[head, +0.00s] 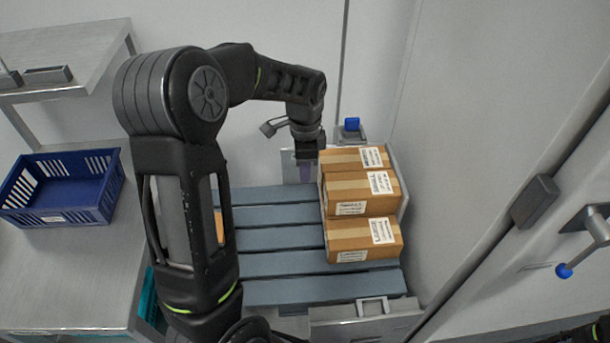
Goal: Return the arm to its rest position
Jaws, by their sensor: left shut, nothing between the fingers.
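My left arm rises from the bottom of the head view and bends over to the right. Its gripper (306,172) points down beside the left side of the rear carton (345,160), shut and empty. I cannot tell whether it touches the carton. Part of the fingers is hard to make out against the grey behind. My right gripper is out of view; only a bit of dark arm shows at the bottom right corner.
Two more labelled cartons (360,190) (362,238) stand in a row on the right of a grey slatted platform (275,265). The left slats are mostly bare. A blue crate (65,215) sits on a steel table at left. A blue-tipped handle (565,270) juts out at right.

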